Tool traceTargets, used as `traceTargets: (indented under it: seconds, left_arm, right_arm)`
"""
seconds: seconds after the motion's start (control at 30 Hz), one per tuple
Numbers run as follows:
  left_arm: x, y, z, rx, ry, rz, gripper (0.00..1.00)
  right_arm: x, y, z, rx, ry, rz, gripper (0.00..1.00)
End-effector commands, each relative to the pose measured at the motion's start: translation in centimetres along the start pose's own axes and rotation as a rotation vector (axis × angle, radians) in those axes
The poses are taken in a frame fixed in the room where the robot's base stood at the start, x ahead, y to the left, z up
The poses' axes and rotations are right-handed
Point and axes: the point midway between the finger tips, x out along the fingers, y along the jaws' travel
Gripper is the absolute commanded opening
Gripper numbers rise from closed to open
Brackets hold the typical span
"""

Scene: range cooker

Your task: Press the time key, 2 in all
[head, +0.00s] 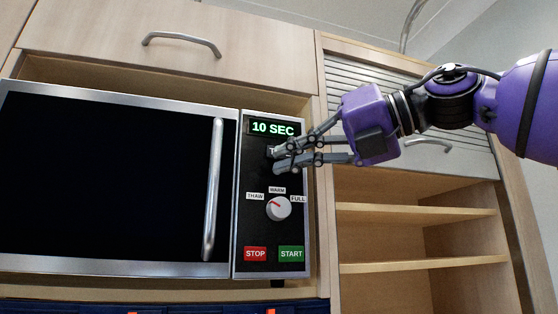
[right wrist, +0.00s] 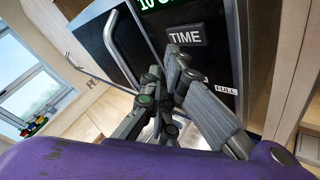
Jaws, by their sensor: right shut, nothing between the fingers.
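The microwave (head: 262,190) has a black control panel, and its green display (head: 273,128) reads 10 SEC. The time key (right wrist: 186,35) shows in the right wrist view as a dark key lettered TIME, just beyond my fingertips. In the head view my fingers mostly cover that key. My right gripper (head: 278,160) is shut and empty, with its fingertips in front of the panel just below the display. I cannot tell whether a fingertip touches the key. My left gripper is not in view.
Below the fingers are a round dial (head: 279,208) with THAW, WARM and FULL labels, a red STOP key (head: 255,254) and a green START key (head: 291,254). A vertical door handle (head: 213,190) stands left of the panel. Open shelves (head: 415,212) are to the right.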

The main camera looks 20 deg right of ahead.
Motion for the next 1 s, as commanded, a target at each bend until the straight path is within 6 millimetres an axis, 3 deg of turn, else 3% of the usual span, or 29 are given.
traceTargets:
  seconds: [1.0]
  left_arm:
    - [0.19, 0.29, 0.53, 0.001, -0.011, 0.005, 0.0]
  right_arm:
    - [0.25, -0.17, 0.23, 0.001, -0.001, 0.001, 0.0]
